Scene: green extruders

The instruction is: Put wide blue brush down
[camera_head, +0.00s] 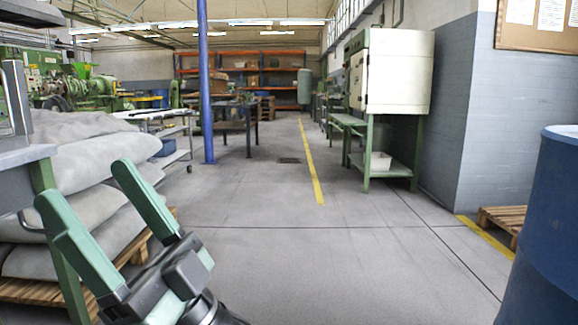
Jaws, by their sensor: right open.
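No wide blue brush can be made out in the head view. My right gripper (85,183) shows at the lower left, with its two pale green fingers spread apart and nothing between them. It is in front of the stacked grey sacks and hides part of them. My left gripper is not in view.
Grey sacks (80,150) lie stacked on a wooden pallet at the left, by a grey-topped table edge (22,156). A blue barrel (548,235) stands at the right. A blue post (202,80) rises further back. The middle floor is clear.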

